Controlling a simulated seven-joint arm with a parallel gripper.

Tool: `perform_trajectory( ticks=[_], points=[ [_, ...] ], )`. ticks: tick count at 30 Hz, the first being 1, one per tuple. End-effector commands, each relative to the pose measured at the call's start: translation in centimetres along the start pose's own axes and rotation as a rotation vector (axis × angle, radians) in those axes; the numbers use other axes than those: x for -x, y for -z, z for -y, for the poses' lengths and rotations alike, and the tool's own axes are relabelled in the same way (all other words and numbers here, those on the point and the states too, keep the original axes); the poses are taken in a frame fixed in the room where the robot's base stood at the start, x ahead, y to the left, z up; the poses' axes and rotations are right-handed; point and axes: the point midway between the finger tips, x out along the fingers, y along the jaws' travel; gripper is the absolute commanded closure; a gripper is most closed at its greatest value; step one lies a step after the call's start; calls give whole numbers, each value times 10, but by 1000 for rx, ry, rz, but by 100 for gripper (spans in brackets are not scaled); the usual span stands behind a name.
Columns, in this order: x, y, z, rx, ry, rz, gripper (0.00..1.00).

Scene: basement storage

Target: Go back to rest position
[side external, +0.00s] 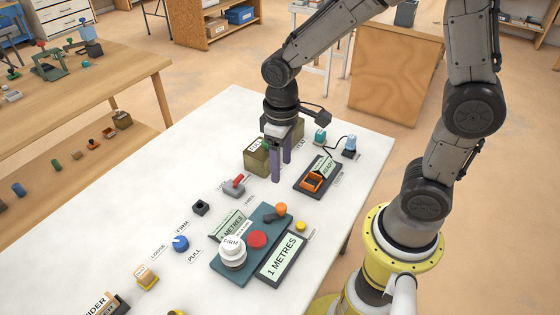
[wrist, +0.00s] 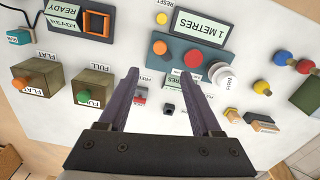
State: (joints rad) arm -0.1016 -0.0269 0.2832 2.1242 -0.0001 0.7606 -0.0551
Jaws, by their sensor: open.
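My gripper (side external: 281,166) hangs fingers down over the far part of the white table (side external: 120,220), in front of the olive boxes. In the wrist view its two purple-grey fingers (wrist: 165,92) stand apart with nothing held between them. Past the fingertips lie a blue-grey panel (wrist: 180,50) with a red button (wrist: 193,58), an orange knob and a white stacked knob, and a display reading "1 METRES" (wrist: 202,27). The exact height of the fingertips above the table is hard to tell.
Two olive boxes (wrist: 36,80) stand close to the gripper, one with a green knob (wrist: 84,96). A "READY" panel with an orange frame (side external: 312,182) is to its right. A red-handled switch (side external: 234,185) and blue knob (side external: 181,243) are left. A wooden bench (side external: 140,80) stands behind left.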

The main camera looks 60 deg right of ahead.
Motion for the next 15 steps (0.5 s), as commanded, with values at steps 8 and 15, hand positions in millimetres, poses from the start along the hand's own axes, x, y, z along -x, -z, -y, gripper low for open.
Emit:
perform_trajectory(
  ticks=[8, 15],
  points=[
    [54, -3, -9, -31, -12, -175, 34],
    [121, -55, -15, -87, -35, -403, 34]
  ],
)
